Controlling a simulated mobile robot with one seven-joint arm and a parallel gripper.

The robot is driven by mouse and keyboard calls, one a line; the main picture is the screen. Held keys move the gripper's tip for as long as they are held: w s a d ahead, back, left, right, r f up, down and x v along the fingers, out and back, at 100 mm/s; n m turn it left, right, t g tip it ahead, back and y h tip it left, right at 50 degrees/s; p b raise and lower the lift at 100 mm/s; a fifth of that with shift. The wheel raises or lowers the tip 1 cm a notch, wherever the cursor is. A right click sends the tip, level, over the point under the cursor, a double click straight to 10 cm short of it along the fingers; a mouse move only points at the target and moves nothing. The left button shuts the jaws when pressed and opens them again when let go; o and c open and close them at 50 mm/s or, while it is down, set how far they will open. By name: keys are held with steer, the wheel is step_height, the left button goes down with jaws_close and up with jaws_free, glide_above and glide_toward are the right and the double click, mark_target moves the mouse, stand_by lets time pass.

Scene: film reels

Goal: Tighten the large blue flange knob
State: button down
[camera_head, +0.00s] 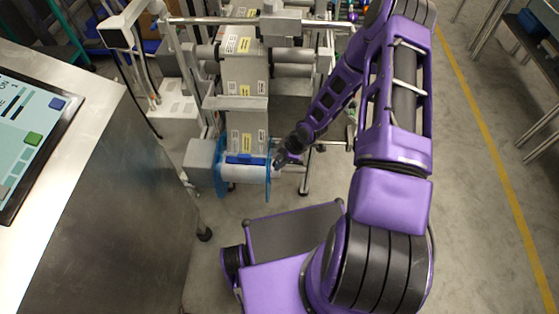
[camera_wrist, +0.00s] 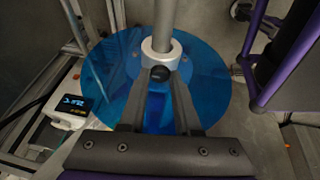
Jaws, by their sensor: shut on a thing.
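In the wrist view a large translucent blue disc flange (camera_wrist: 105,80) has a white collar (camera_wrist: 150,50) at its centre, around a grey metal shaft (camera_wrist: 161,20). A small black knob (camera_wrist: 160,74) sits on the near side of the collar. My gripper (camera_wrist: 160,84) reaches to it with one finger on each side and is shut on the knob. In the head view the blue flange (camera_head: 268,182) stands upright at the right end of a white roll. My gripper (camera_head: 281,160) is beside it, and the knob is hidden there.
A second blue flange (camera_head: 221,188) is at the roll's left end, by a grey box (camera_head: 201,162). A white device with a lit display (camera_wrist: 72,105) is left of the flange in the wrist view. A metal cabinet (camera_head: 100,190) stands left; open floor lies right.

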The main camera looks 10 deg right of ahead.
steer(key=shift+s+a+f+m+t+b, duration=0.15)
steer(key=shift+f+m+t+b, duration=0.15)
steer(key=shift+m+b, duration=0.65)
steer(key=shift+r+m+t+h+b, duration=0.3)
steer(key=shift+m+t+h+b, duration=0.15)
steer(key=shift+m, duration=0.8)
steer(key=c, duration=0.6)
jaws_free()
steer(key=p+v, duration=0.4)
steer(key=v, duration=1.3)
steer(key=shift+s+p, duration=0.15)
steer(key=shift+p, duration=0.25)
steer(key=shift+r, duration=0.15)
